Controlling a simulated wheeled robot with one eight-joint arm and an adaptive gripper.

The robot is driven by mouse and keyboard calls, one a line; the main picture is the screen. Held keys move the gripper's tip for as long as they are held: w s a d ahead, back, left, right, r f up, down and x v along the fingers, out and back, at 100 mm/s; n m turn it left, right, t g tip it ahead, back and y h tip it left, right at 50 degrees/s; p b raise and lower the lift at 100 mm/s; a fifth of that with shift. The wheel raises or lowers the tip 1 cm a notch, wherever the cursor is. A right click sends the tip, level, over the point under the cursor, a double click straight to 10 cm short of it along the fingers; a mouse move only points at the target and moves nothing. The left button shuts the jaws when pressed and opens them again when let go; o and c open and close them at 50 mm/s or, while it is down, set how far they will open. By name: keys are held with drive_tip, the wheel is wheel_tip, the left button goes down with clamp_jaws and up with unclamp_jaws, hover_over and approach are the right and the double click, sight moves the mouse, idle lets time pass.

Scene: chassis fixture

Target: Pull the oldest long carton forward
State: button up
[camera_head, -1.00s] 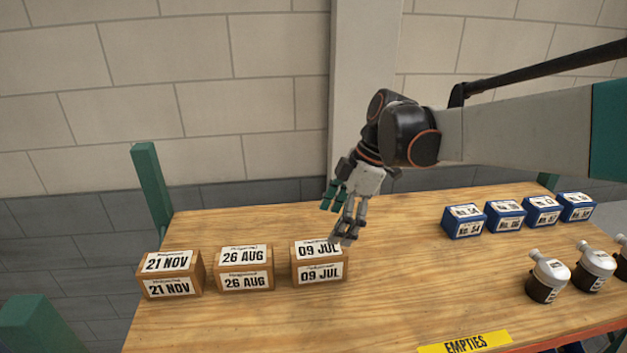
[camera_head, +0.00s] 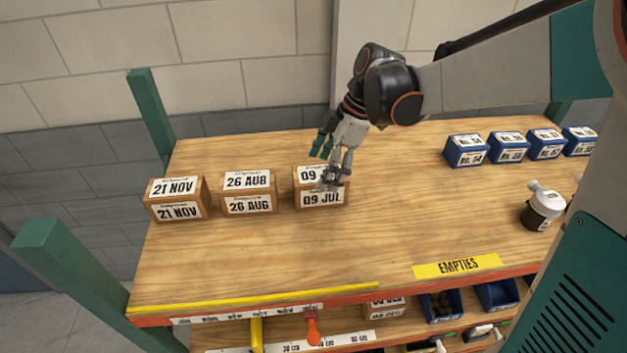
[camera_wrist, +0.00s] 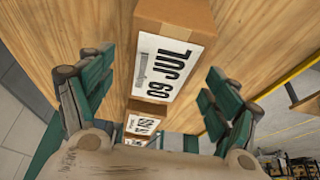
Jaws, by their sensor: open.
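Three long brown cartons stand in a row on the left of the wooden shelf top. The left carton (camera_head: 178,210) reads 21 NOV, the middle carton (camera_head: 249,204) reads 26 AUG, and the right carton (camera_head: 313,200) reads 09 JUL. My gripper (camera_head: 332,180) is open over the 09 JUL carton and hides part of its top label. In the wrist view the 09 JUL carton (camera_wrist: 168,67) lies between the spread fingers of my gripper (camera_wrist: 156,92). I cannot tell whether the fingers touch it.
Several blue boxes (camera_head: 466,151) stand at the back right. A bottle with a grey top (camera_head: 543,208) stands at the right, near a yellow EMPTIES strip (camera_head: 458,266). A yellow front strip (camera_head: 250,299) edges the shelf top (camera_head: 300,250). The wood before the cartons is clear.

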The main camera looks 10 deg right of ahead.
sight(313, 187)
drive_tip(key=x, duration=0.6)
drive_tip(key=shift+a+f, duration=0.15)
drive_tip(key=shift+f, duration=0.25)
drive_tip(key=shift+s, duration=0.1)
drive_tip(key=c, duration=1.6)
